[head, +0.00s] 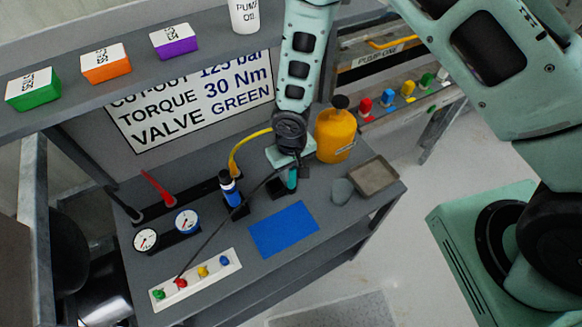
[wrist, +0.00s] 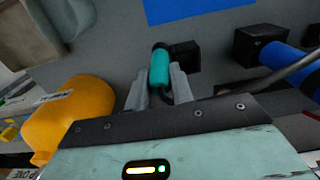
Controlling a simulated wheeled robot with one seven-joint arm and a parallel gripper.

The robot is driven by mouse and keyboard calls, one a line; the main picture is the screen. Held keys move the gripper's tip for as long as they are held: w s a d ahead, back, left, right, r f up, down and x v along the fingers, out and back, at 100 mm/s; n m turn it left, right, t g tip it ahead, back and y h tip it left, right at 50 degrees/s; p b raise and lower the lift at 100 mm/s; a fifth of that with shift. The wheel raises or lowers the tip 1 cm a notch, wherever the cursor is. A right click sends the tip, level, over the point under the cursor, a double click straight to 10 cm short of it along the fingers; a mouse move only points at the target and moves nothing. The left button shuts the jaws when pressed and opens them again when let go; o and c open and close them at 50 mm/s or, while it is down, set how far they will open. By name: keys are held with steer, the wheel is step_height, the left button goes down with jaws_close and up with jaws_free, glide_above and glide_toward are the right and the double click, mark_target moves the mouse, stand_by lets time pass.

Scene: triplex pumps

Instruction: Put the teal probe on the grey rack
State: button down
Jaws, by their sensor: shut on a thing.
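The teal probe (wrist: 159,67) is a short cylinder between the fingers of my gripper (wrist: 158,88) in the wrist view. The gripper is shut on it. In the head view the teal probe (head: 292,179) shows below my gripper (head: 290,165), close above the bench. A dark block (wrist: 185,56) is right beside the probe; I cannot tell whether they touch. The same dark block (head: 279,190) shows in the head view. I cannot pick out a grey rack with certainty.
A blue probe (head: 229,188) stands left in another dark block. A yellow bottle (head: 335,138), grey lump (head: 342,191) and shallow tray (head: 373,175) are right. A blue mat (head: 284,230) lies in front. A dark cable crosses to the white knob strip (head: 190,285).

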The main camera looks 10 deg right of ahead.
steer(key=shift+f, duration=0.15)
steer(key=shift+f, duration=0.1)
steer(key=c, duration=1.2)
jaws_free()
steer(key=shift+r, duration=0.2)
step_height(320, 180, up, 12)
steer(key=b, duration=0.3)
steer(key=s+d+r+n, duration=0.1)
steer(key=s+r+n, duration=0.1)
steer(key=s+r, duration=0.6)
steer(key=s+d+r+n, duration=0.2)
steer(key=s+r, duration=0.5)
steer(key=s, duration=0.3)
steer(key=shift+s+d+r+n+y, duration=0.25)
steer(key=shift+s+r+n+y, duration=0.05)
steer(key=shift+s+r, duration=0.05)
